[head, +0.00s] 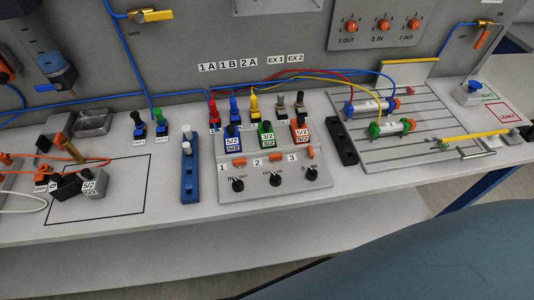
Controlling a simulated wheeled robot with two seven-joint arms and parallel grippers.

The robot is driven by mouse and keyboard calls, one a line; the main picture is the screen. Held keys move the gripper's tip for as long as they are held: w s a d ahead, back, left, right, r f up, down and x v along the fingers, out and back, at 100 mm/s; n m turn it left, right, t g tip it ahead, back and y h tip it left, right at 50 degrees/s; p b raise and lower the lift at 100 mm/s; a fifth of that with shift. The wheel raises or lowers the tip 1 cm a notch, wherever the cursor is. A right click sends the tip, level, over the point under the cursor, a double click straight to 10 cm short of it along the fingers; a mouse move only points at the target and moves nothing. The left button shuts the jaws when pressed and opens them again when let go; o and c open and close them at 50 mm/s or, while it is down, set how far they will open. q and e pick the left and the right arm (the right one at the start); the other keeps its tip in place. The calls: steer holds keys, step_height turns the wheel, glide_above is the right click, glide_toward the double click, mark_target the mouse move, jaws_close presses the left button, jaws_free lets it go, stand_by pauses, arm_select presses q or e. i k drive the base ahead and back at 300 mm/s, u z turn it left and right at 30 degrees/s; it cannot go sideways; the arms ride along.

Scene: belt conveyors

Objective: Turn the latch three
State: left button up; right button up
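Latch three (311,153) is a small orange piece beside the label "3", on the right of the grey sloped valve block (275,178). It looks upright in the picture. Latch two (275,158) and latch one (240,162) are similar orange pieces to its left, and they look more level. Behind them stand a blue valve (233,137), a green valve (266,133) and an orange valve (300,131). Black knobs, such as the right one (311,173), sit along the block's front. Neither of my grippers shows in the head view.
Several coloured fittings (254,107) with tubes stand behind the block. A dark rail (341,141) and a slotted plate (410,150) with cylinders lie to the right, a blue rail (190,175) to the left. A large blue-grey shape fills the lower right. The bench front (275,218) is clear.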

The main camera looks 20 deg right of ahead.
mark_target(310, 155)
steer(key=u, duration=0.4)
steer(key=k, duration=0.6)
steer(key=z, duration=0.85)
steer(key=i, duration=0.5)
